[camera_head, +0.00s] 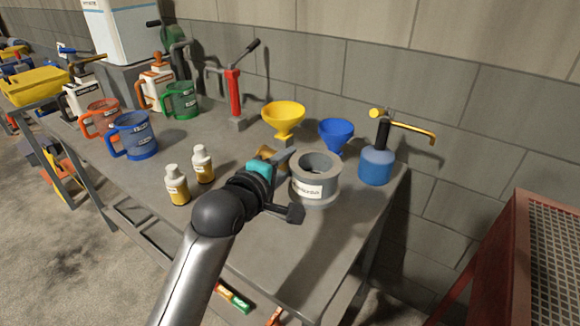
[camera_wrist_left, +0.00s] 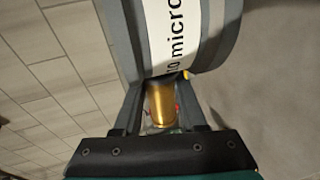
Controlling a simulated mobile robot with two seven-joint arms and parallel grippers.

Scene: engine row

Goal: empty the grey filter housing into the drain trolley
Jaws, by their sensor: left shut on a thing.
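The grey filter housing (camera_head: 315,180) is a short, wide, ring-shaped cylinder with a white label, upright at the right end of the bench. My left gripper (camera_head: 287,172) meets its left side and is shut on it. In the left wrist view the housing (camera_wrist_left: 215,35) fills the top, with part of its "micro" label readable, and the fingers (camera_wrist_left: 160,95) reach to it. I cannot tell if its base touches the bench. A red frame with a mesh top (camera_head: 555,240) at the right edge may be the drain trolley. My right gripper is out of view.
A blue funnel (camera_head: 336,132), a yellow funnel (camera_head: 284,116) and a blue pump can (camera_head: 376,165) stand close behind and beside the housing. Two small bottles (camera_head: 177,184) stand left of my gripper. Mugs and jugs crowd the left of the bench (camera_head: 245,225). The front right bench top is clear.

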